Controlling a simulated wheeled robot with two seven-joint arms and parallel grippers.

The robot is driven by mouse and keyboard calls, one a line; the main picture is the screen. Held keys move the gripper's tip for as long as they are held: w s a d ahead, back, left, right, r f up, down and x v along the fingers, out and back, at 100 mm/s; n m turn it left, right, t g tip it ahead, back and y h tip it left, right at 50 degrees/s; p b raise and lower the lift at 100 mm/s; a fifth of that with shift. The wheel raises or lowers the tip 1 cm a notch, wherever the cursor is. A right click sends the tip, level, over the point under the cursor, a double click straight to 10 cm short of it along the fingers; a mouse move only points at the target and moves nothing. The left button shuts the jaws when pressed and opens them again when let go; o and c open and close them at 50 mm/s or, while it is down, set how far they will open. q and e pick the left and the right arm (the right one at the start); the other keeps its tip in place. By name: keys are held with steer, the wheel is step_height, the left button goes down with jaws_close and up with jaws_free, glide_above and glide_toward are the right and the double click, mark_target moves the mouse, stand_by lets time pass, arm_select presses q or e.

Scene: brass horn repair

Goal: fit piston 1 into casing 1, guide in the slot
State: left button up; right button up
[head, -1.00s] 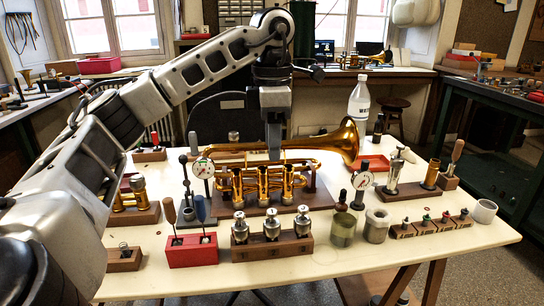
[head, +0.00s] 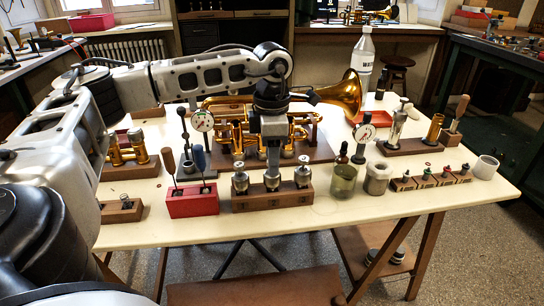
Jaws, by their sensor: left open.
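The brass trumpet (head: 345,95) lies on a wooden board in the middle of the table. Its valve casings are partly hidden behind my left arm and gripper. Three silver pistons stand in a row in a wooden block in front of it: a left one (head: 240,180), a middle one (head: 272,181) and a right one (head: 303,173). My left gripper (head: 272,166) points down at the middle piston's top, jaws open. I cannot tell whether it touches. My right gripper is out of view.
A red tool block (head: 192,204) stands left of the piston block. Dial gauges (head: 203,122) and (head: 363,133) rise on either side of the trumpet. A jar (head: 344,182), metal cup (head: 377,178) and small labelled blocks (head: 430,179) stand to the right. The table's front strip is clear.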

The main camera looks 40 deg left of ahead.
arm_select(q)
steer(key=shift+f, duration=0.25)
